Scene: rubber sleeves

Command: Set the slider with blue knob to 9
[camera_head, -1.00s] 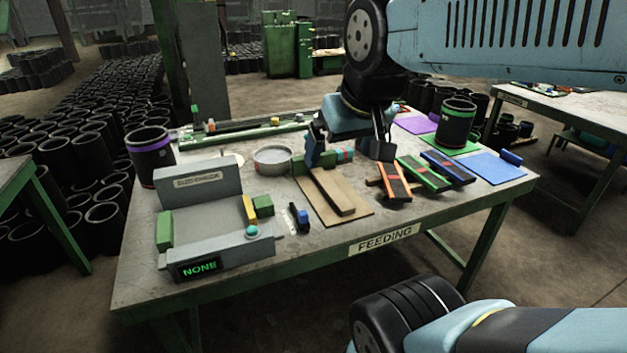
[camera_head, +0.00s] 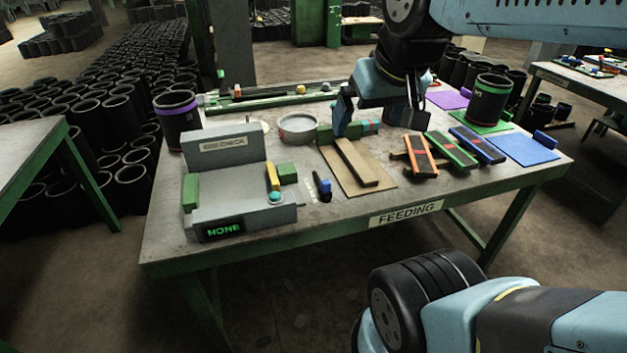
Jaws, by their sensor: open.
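A small black slider with a blue knob (camera_head: 324,187) sits on the table just right of the grey size-check station. A pale strip of marks runs along its left side, too small to read, so I cannot tell the knob's setting. My gripper (camera_head: 374,122) is open, with its fingers pointing down over the table's middle, behind and to the right of the slider and apart from it. A green block with red and teal parts (camera_head: 358,128) shows between the fingers; I cannot tell whether they touch it.
The size-check station (camera_head: 240,205) reads NONE. A brown board with a bar (camera_head: 372,189) lies right of the slider. Orange (camera_head: 421,158), green (camera_head: 452,152) and blue (camera_head: 478,145) slotted pieces lie further right. A round grey dish (camera_head: 298,128) stands behind. The front table edge is clear.

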